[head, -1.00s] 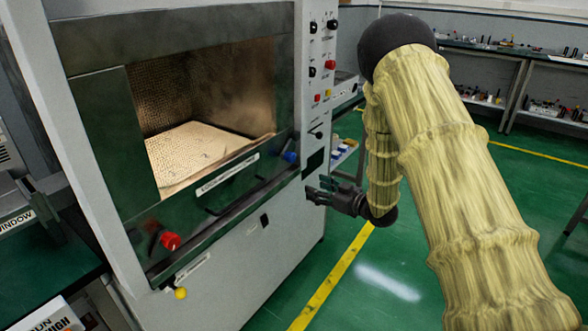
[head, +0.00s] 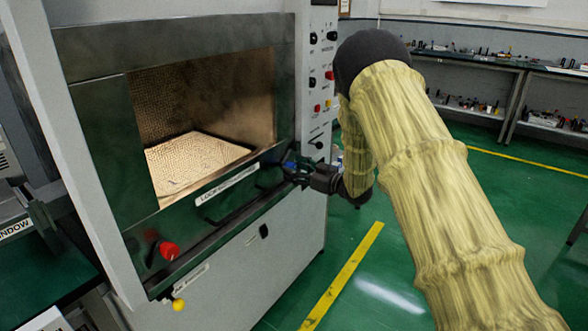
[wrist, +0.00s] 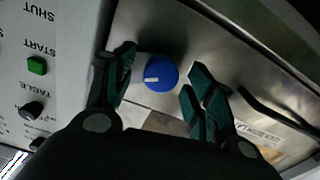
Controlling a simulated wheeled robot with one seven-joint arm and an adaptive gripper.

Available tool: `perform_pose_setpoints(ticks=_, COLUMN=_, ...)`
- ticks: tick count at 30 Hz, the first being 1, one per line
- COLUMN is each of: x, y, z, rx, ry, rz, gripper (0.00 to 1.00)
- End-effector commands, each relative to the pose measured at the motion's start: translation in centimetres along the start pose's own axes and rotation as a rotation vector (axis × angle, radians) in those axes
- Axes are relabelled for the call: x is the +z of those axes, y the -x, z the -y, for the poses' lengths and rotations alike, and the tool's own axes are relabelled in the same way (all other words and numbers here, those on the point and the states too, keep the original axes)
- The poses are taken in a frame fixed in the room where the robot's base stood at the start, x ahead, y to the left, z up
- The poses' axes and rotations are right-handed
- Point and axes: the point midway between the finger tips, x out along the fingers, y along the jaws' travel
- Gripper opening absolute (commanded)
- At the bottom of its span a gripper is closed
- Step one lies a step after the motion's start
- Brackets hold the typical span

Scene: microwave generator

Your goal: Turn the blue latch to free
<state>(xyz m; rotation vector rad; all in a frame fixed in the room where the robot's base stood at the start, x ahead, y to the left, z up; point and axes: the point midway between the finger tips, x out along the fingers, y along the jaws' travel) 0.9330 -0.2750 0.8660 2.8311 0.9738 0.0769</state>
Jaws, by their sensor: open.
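The blue latch (wrist: 161,73) is a round knob with a white mark pointing left in the wrist view. It sits on the metal front below the oven opening. My gripper (wrist: 158,85) is open, with one finger on each side of the knob; I cannot tell whether either finger touches it. In the head view my gripper (head: 298,172) is at the right end of the lower front panel, and the blue latch (head: 290,165) is mostly hidden behind it.
A red knob (head: 169,250) and a yellow knob (head: 178,305) are at the lower left of the front. A control panel (head: 320,75) with black and red knobs rises at the right. A green button (wrist: 37,65) shows in the wrist view. Green floor is clear at the right.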

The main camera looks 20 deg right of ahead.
Motion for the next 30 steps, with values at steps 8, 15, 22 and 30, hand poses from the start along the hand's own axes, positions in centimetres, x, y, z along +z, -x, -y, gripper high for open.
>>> perform_pose_setpoints(ticks=8, x=0.08, y=-1.11, z=0.05, rx=0.0, ry=-0.001, rz=0.002, gripper=0.55)
perform_pose_setpoints(ticks=15, x=0.07, y=-1.09, z=0.04, rx=0.0, ry=-0.001, rz=0.001, gripper=0.48)
perform_pose_setpoints(ticks=22, x=0.06, y=-1.07, z=0.02, rx=0.0, ry=-0.001, rz=0.001, gripper=0.08)
perform_pose_setpoints(ticks=30, x=-0.08, y=-1.03, z=-0.08, rx=0.002, ry=-0.021, rz=0.0, gripper=0.08)
